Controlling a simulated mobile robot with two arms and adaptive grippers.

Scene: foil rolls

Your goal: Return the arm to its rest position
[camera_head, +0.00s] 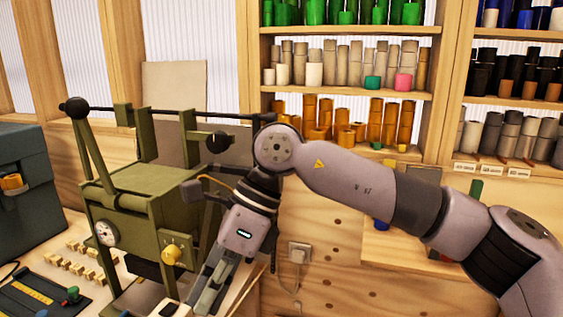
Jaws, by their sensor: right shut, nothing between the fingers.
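My right arm (350,180) comes in from the right edge and reaches across the middle of the view. Its gripper (207,292) points down and to the left, in front of the right side of the green machine. The gripper is shut, with nothing seen between its fingers. Its fingertips are near the bottom of the view, close to the bench edge. My left gripper is not in view.
The olive-green machine (140,196) with a lever, dial and yellow knob stands on the bench at left. Small wooden blocks (80,268) lie beside it. Shelves (350,92) of coloured rolls stand behind. A wall socket (298,252) is below the arm.

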